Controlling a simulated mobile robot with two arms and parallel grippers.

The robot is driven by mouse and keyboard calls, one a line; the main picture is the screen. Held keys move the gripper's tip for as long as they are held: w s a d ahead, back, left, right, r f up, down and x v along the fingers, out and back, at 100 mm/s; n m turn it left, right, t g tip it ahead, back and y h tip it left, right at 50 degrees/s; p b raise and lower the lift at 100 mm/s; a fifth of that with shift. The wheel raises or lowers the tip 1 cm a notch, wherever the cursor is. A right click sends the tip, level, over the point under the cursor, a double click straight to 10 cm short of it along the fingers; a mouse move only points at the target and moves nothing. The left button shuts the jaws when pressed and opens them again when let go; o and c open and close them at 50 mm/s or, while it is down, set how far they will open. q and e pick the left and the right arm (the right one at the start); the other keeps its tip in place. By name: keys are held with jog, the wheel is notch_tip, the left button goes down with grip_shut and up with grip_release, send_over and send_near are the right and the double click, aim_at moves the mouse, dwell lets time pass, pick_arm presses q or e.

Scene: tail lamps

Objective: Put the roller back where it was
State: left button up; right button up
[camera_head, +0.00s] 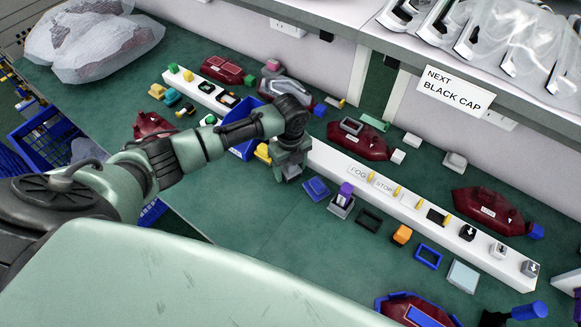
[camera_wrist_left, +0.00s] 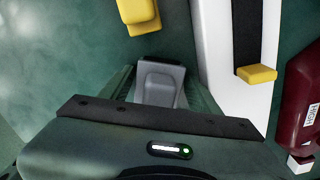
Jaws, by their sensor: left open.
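My left gripper (camera_head: 287,176) is open, low over the green bench at the front edge of the long white rail (camera_head: 330,160). In the left wrist view a grey block with a dark far edge (camera_wrist_left: 158,82) lies between the spread fingers. I cannot tell whether they touch it; in the head view it is mostly hidden by the gripper. A blue cylindrical handle with a dark part (camera_head: 530,311), possibly the roller, lies at the bottom right, partly cut off. I cannot tell for sure which thing is the roller. My right gripper is not in view.
A yellow block (camera_head: 263,152) stands just left of the gripper. A blue bin (camera_head: 243,147) is behind my arm. A purple-topped stamp (camera_head: 343,196) and blue, black and orange pieces lie to the right. Red lamps (camera_head: 360,140) line the back. The front middle bench is clear.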

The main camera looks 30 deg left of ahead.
pick_arm(q)
jog(key=shift+s+a+r, duration=0.15)
jog(key=shift+a+r, duration=0.05)
jog(key=shift+r, duration=0.1)
notch_tip(320, 180, up, 11)
jog(key=shift+r, duration=0.75)
